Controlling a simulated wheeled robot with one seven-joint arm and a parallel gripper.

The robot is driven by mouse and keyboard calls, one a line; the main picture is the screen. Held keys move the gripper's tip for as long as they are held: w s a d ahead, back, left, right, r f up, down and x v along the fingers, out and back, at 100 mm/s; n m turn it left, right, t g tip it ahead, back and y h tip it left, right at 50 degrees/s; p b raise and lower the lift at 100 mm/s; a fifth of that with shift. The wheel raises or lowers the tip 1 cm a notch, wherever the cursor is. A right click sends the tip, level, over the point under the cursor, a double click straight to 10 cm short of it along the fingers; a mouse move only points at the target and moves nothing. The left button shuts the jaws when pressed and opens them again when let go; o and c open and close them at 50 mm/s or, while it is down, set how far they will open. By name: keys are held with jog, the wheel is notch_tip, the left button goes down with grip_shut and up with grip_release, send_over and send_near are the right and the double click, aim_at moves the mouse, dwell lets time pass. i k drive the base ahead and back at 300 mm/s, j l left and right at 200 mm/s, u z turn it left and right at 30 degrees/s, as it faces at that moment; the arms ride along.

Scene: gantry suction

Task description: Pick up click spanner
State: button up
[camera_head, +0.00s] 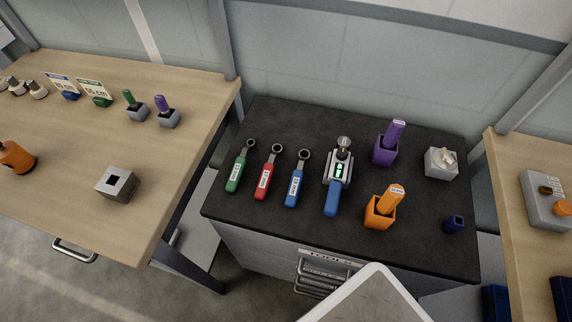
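Three ring-ended spanners lie side by side on the black top of a tool cabinet (270,222): a green spanner (237,171), a red spanner (266,177) and a blue spanner (295,184). Each has a white label on its handle and its ring end toward the back. Right of them is a larger blue-handled tool (332,198) in a silver holder with a lit green display. I cannot tell from the picture which of these is the click spanner. My gripper is not in view.
A purple tool in a purple holder (384,152), an orange tool in an orange holder (379,214), a grey block (441,163) and a small blue cup (454,224) stand at the right. Wooden tables (60,205) flank the cabinet. The front left of its top is clear.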

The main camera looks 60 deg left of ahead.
aim_at(338, 169)
jog(key=i+l+u, duration=0.1)
jog(key=u, duration=1.5)
jog(key=l+u, duration=0.3)
jog(key=k+j, duration=0.05)
